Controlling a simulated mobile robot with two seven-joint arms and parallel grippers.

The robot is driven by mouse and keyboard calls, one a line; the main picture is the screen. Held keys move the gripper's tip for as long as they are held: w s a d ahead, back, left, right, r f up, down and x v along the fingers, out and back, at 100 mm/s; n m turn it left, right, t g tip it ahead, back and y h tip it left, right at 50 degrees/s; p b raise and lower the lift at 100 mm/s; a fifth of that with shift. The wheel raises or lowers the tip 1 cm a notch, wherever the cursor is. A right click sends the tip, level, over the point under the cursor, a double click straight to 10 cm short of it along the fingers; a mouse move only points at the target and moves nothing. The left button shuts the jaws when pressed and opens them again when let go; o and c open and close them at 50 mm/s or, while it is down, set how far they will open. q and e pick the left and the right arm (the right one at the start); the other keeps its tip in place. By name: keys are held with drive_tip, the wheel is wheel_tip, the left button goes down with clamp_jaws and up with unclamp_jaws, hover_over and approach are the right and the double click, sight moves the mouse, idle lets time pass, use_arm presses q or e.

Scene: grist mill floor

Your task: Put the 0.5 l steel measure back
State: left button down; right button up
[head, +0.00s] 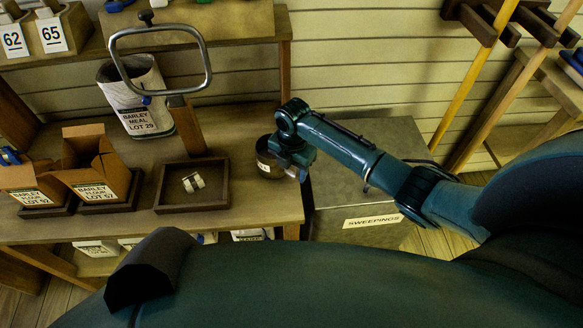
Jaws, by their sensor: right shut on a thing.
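My right gripper (285,157) reaches in from the right on its teal arm, over the right end of the wooden bench. It is shut on a small dark round vessel with a pale label, which looks like the steel measure (265,163). The gripper covers the vessel's right side, and its label is too small to read. The vessel looks upright. I cannot tell whether it touches the bench top or hangs just above it. My left gripper is not in view.
A shallow wooden tray (163,207) with a small pale item stands left of the vessel. Barley flour boxes (101,187), a barley meal sack (148,118) and a metal loop handle (208,72) are further left. A sweepings bin (372,213) stands right of the bench.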

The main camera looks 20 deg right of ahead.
drive_tip(key=shift+f, duration=0.15)
drive_tip(key=o, duration=1.5)
